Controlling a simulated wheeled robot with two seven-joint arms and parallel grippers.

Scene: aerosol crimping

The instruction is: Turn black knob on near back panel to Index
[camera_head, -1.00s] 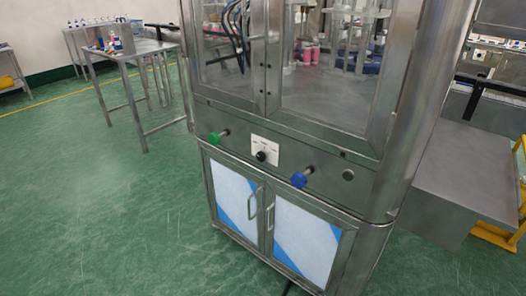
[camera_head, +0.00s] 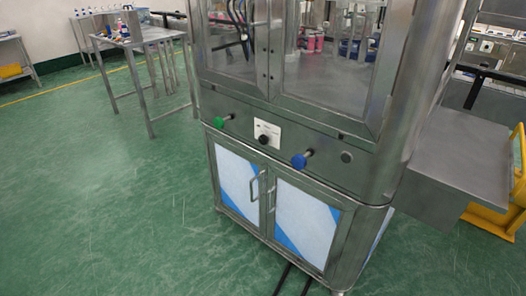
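A small black knob (camera_head: 263,140) sits on the lower part of a white label plate (camera_head: 268,131) on the steel back panel (camera_head: 240,125) of the machine. The plate's markings are too small to read, and I cannot tell which way the knob points. A green knob (camera_head: 220,122) sticks out to its left and a blue knob (camera_head: 300,160) to its right. A small dark round fitting (camera_head: 346,157) is farther right. Neither of my grippers is in view.
Below the panel are two cabinet doors (camera_head: 297,213) with metal handles. Glazed doors (camera_head: 325,85) are above. A steel table (camera_head: 140,40) with bottles stands at the back left. A steel chute or shelf (camera_head: 455,155) juts out at right. Green floor is clear at left.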

